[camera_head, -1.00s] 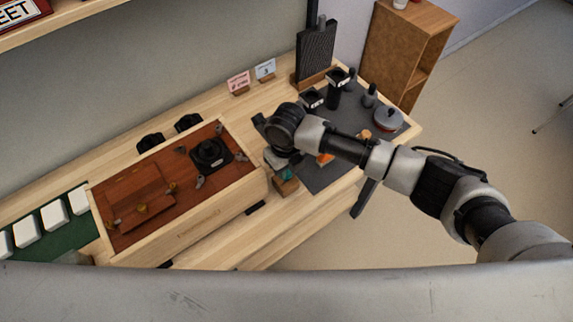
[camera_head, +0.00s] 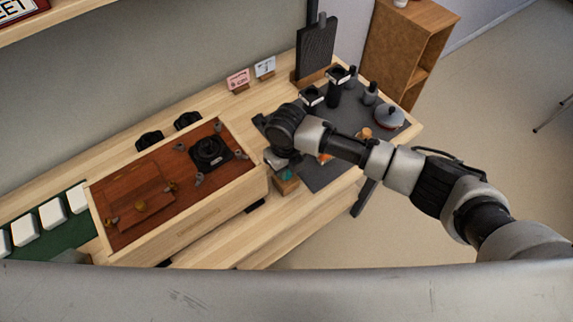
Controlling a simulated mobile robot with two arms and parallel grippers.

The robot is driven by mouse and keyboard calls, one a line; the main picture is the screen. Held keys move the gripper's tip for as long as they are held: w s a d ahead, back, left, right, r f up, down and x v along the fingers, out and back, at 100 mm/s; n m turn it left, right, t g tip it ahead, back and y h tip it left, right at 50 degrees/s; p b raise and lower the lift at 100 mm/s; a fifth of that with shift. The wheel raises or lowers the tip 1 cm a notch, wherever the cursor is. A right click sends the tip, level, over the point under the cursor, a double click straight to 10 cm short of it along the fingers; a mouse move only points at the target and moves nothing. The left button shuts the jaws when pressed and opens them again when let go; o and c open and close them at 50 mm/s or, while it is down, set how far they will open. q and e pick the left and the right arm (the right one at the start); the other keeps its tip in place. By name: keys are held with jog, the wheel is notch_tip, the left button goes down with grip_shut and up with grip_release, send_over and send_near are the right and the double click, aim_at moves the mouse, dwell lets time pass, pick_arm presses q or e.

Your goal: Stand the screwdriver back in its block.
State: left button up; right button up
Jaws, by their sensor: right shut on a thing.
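My right gripper (camera_head: 277,160) points down at the front left corner of the dark mat, mostly hidden by its own wrist. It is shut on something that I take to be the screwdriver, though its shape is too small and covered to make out. A small wooden block (camera_head: 286,186) stands just below and beside the gripper, with a teal patch (camera_head: 288,175) at its top. I cannot tell whether that patch is part of the screwdriver or of the block. My left gripper is out of view.
A dark mat (camera_head: 322,178) carries black canisters (camera_head: 336,88), small bottles and a lidded grey pot (camera_head: 389,117). An orange item shows partly behind my arm. A wooden tea tray (camera_head: 128,188) stands left of the gripper. A black board (camera_head: 316,48) stands at the back.

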jog(key=shift+f, duration=0.3)
jog(key=o, duration=1.1)
